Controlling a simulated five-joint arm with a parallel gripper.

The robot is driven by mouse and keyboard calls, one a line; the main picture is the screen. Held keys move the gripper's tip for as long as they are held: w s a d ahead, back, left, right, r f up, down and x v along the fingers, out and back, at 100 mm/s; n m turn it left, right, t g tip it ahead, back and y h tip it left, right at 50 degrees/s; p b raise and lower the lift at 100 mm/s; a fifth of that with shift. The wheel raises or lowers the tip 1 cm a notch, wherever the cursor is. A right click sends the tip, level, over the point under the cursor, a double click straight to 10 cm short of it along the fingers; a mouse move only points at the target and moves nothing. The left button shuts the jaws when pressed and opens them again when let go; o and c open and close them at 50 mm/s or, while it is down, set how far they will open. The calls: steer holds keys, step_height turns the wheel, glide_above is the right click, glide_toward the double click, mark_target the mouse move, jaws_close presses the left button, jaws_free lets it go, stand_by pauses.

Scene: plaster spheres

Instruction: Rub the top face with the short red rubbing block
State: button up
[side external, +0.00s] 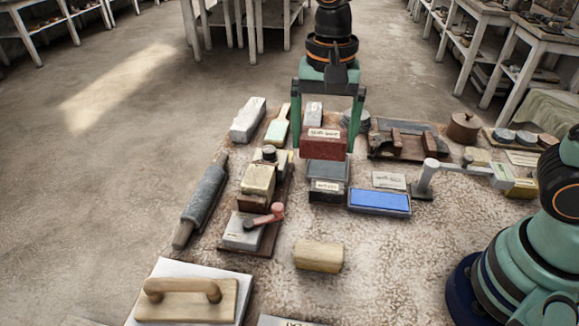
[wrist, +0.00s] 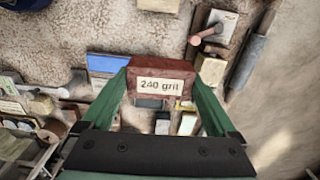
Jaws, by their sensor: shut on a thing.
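The short red rubbing block (side external: 323,146) is between the two green fingers of my gripper (side external: 327,138), which is shut on it. In the wrist view the red block (wrist: 143,72) carries a pale label reading "240 grit", and the green fingers (wrist: 161,80) grip its ends. In the side view a grey block (side external: 326,174) shows just below the red block; I cannot tell whether they touch. A dark block with a pale label (side external: 327,197) stands in front of it. Which top face is meant is not clear from the pictures.
A blue-topped tray (side external: 380,201) lies right of the dark block. A wooden block (side external: 318,256) and a wooden-handled float (side external: 186,298) lie in front.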

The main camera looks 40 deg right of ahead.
glide_above(265, 182)
step_height(265, 182, down, 4)
steer(key=shift+w+a+f, duration=0.15)
steer(key=shift+f, duration=1.5)
steer(key=shift+w+a+f, duration=0.1)
steer(key=shift+w+f, duration=0.05)
steer(key=shift+f, duration=1.45)
steer(key=shift+f, duration=0.45)
steer(key=shift+w+a, duration=0.1)
steer(key=shift+w+a, duration=0.65)
steer(key=shift+a, duration=0.05)
steer(key=shift+s+d+f, duration=0.1)
steer(key=shift+s+d, duration=1.5)
steer(key=shift+d, duration=0.1)
steer(key=shift+w+a, duration=1.6)
steer(key=shift+a, duration=0.1)
steer(key=shift+s+d, duration=1)
steer(key=shift+d, duration=0.1)
steer(key=shift+s+d, duration=0.6)
